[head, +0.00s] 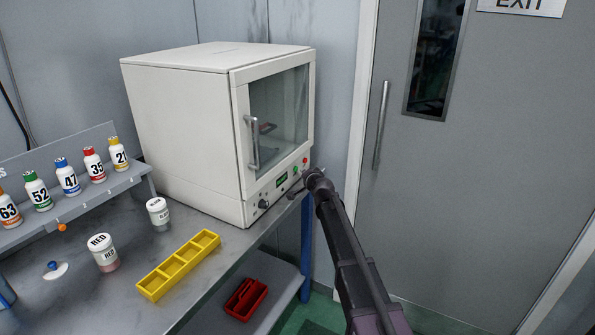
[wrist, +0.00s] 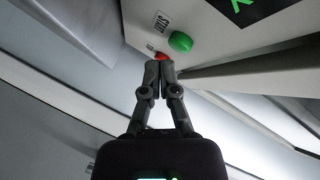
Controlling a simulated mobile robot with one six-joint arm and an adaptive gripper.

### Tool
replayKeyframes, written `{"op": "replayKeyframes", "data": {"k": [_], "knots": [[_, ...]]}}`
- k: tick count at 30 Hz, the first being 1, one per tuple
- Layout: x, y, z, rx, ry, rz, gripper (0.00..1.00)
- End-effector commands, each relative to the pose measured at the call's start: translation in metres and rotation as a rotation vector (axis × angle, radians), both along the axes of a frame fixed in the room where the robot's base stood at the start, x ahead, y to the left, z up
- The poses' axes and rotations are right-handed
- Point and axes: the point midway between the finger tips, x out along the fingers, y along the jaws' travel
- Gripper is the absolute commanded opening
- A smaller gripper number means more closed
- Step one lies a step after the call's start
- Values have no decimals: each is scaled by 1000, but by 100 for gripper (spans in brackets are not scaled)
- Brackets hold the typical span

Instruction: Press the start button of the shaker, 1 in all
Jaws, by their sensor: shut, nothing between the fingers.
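The shaker (head: 185,125) is a white cabinet with a glass door, standing at the far end of the bench. Its lower front panel carries a small green display (head: 282,180), a green button (head: 295,169) and a red button (head: 305,160). In the wrist view the green button (wrist: 180,42) is beside a label that seems to read START. The red button (wrist: 161,56) is partly hidden behind my fingertips. My gripper (wrist: 160,66) is shut and empty, its tips close to the red button; contact cannot be told. In the head view my gripper (head: 298,185) is just below the buttons.
The shaker door has a vertical handle (head: 252,142), left of the buttons. A yellow rack (head: 180,264) and white jars (head: 158,213) stand on the bench. A red tray (head: 246,299) lies on the lower shelf. A grey door (head: 480,160) is to the right.

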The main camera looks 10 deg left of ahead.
Motion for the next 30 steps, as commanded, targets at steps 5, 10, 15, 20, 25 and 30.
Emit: {"op": "replayKeyframes", "data": {"k": [5,10,15,20,25,30], "knots": [[0,0,0,0,0,0,0],[0,0,0,0,0,0,0],[0,0,0,0,0,0,0],[0,0,0,0,0,0,0],[1,2,0,-1,0,0,0],[3,6,0,-2,-1,0,0]]}}
